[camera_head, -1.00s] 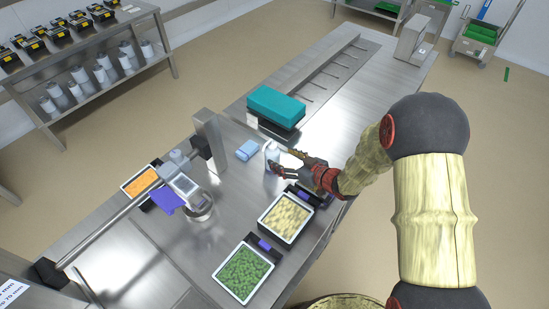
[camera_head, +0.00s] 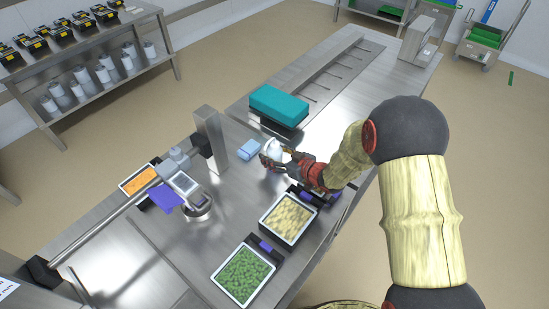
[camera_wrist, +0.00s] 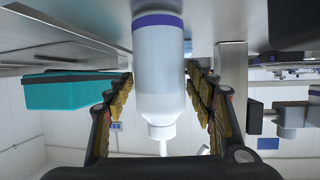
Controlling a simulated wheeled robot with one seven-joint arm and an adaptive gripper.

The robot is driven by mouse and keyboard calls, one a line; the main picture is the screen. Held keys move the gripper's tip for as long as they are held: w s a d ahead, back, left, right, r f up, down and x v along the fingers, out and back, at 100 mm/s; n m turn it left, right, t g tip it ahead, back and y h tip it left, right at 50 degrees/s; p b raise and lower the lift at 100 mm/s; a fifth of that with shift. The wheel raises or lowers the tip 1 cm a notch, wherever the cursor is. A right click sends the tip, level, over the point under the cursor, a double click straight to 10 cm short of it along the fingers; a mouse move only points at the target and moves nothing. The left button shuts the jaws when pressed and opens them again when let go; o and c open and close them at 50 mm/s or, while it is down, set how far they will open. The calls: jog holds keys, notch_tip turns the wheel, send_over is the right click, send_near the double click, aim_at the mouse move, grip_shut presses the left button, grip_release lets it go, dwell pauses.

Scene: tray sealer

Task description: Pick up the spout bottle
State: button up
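The spout bottle (camera_wrist: 158,75) is white with a purple band and a thin spout. It fills the middle of the wrist view, which shows it upside down, spout toward the bottom. In the head view the bottle (camera_head: 273,148) stands on the steel table, partly hidden by my gripper (camera_head: 270,157). In the wrist view the two fingers of my gripper (camera_wrist: 160,82) lie on either side of the bottle. They look open, with narrow gaps beside the bottle; contact is not visible.
A light blue folded cloth (camera_head: 249,149) lies just left of the bottle. A teal block (camera_head: 279,103) sits behind it. A steel post (camera_head: 210,138) stands to the left. Trays of pale cubes (camera_head: 289,219) and green pieces (camera_head: 243,275) lie in front.

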jog(key=c, duration=1)
jog(key=shift+c, duration=0.4)
jog(key=shift+r, duration=0.1)
